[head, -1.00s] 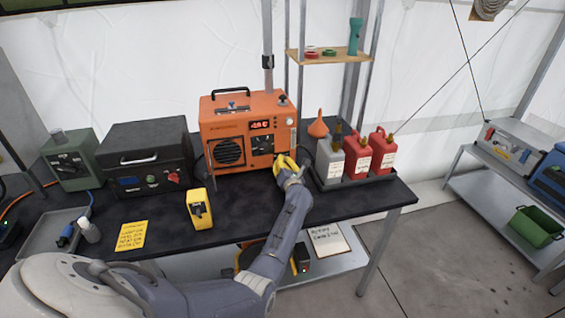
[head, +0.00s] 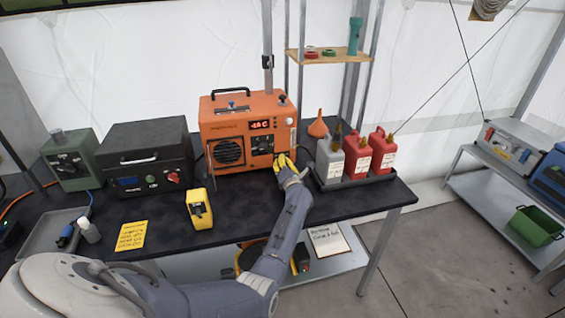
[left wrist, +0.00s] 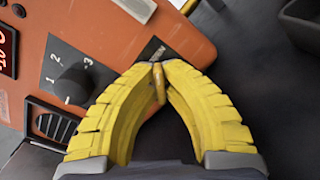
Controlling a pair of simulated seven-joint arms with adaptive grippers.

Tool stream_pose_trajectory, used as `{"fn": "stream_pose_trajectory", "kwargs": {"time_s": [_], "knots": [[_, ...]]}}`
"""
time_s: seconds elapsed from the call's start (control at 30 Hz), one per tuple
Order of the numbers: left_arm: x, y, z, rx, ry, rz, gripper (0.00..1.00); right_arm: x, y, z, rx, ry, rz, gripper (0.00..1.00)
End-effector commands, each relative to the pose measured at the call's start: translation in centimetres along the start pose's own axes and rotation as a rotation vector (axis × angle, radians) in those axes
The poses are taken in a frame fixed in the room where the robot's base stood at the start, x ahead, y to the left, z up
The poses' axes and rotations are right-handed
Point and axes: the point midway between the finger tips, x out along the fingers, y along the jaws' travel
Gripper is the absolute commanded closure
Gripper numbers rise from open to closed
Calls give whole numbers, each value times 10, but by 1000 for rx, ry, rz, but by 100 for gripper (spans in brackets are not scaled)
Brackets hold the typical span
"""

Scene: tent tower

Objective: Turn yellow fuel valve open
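The orange heater (head: 224,125) stands on the dark table, its display lit. My left gripper (head: 280,160) is at the heater's lower right front corner. In the left wrist view, its yellow fingers (left wrist: 158,68) come together at the tips around a small yellow valve lever (left wrist: 159,88). The lever points down in that picture, between the fingers. The fingertips look closed against it. In the head view the fingers hide the valve. A black knob (left wrist: 75,84) with numbers is beside it on the panel. My right gripper is not in view.
A tray with a grey can (head: 328,160) and two red cans (head: 356,160) stands close right of my gripper. A black case (head: 150,160) stands left of the heater.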

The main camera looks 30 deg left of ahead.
Motion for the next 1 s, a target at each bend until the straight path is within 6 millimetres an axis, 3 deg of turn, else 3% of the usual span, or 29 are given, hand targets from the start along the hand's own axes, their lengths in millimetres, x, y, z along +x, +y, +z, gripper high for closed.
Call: {"fn": "stream_pose_trajectory", "kwargs": {"time_s": [0.07,0.1,0.3,0.67,1.0], "knots": [[0,0,0,1,-1,1,100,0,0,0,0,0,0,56],[0,0,0,1,-1,1,90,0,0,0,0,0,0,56],[0,0,0,0,-1,1,69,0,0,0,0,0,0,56],[-8,-1,0,-2,0,-2,69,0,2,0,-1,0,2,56],[-61,-1,0,-2,0,-1,69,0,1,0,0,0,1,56]]}}
